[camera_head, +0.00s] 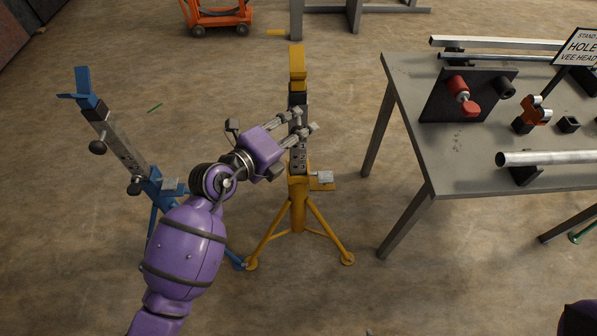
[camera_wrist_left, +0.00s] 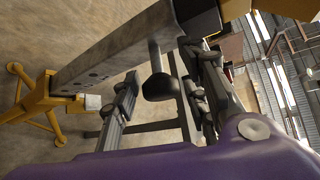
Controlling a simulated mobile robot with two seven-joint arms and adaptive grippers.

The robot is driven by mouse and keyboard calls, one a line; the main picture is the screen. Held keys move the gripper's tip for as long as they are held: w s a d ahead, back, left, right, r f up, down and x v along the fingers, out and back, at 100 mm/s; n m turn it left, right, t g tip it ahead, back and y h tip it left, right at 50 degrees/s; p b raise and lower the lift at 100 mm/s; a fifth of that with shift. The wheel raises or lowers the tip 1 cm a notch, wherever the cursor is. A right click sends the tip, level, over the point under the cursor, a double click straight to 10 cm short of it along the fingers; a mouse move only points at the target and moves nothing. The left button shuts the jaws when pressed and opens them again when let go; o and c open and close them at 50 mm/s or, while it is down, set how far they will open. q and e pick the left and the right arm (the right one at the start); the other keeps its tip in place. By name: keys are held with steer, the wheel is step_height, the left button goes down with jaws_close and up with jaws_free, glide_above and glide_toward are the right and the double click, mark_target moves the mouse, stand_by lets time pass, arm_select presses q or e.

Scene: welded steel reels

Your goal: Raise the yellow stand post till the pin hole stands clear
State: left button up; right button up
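The yellow stand (camera_head: 298,215) stands upright on splayed legs at the middle of the head view. Its grey post (camera_head: 299,158) rises from the yellow collar, with a row of holes in its face, and carries a yellow head (camera_head: 297,62). My left gripper (camera_head: 306,122) is at the upper post, below the head, with its fingers apart. In the left wrist view the post (camera_wrist_left: 115,55) slants past the fingers, and a black knob (camera_wrist_left: 160,87) shows between them; I cannot tell whether they touch it. A pin-like grey part (camera_head: 325,177) sits beside the collar. My right gripper is out of view.
A blue stand (camera_head: 125,150) stands close to my left arm. A grey steel table (camera_head: 420,150) with tubes and fixtures is at the right. An orange cart (camera_head: 215,15) is at the back. The floor between the yellow stand and the table is clear.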

arm_select(q)
steer(key=shift+s+d+f, duration=0.1)
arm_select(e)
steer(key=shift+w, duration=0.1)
arm_select(q)
steer(key=p+v, duration=0.4)
steer(key=v, duration=0.3)
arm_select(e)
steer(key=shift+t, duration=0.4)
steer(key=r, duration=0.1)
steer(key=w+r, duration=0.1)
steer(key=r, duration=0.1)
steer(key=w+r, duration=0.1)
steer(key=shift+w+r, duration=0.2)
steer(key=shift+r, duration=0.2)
arm_select(q)
steer(key=shift+f, duration=0.1)
